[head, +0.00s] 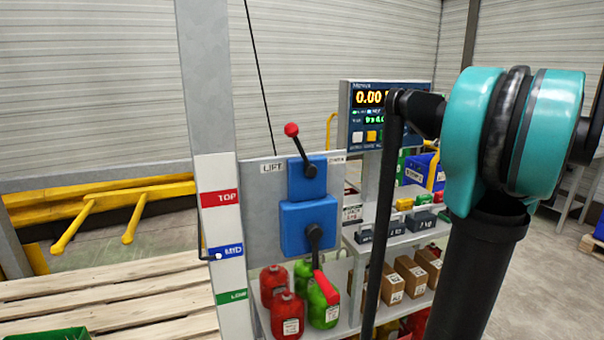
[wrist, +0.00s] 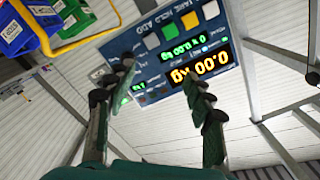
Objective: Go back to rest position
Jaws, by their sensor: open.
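My gripper (wrist: 160,85) shows in the wrist view with its two dark fingers spread apart. It is open and nothing is between the fingers. Beyond the fingers is a blue display panel (wrist: 150,42) with lit digits, upside down in this view. In the head view my arm's teal joint stands at the right, in front of the shelf, and my gripper is not visible there. The same display panel (head: 362,98) reads 0.00 in part and is partly covered by my arm.
A grey LIFT panel (head: 262,200) carries a red-knobbed lever (head: 291,130) and a red-handled lever (head: 326,287). A post (head: 222,240) bears TOP, MID and LOW labels. Red and green jugs (head: 287,315), weights and cartons (head: 412,275) fill the shelves. A wooden pallet (head: 110,295) lies left.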

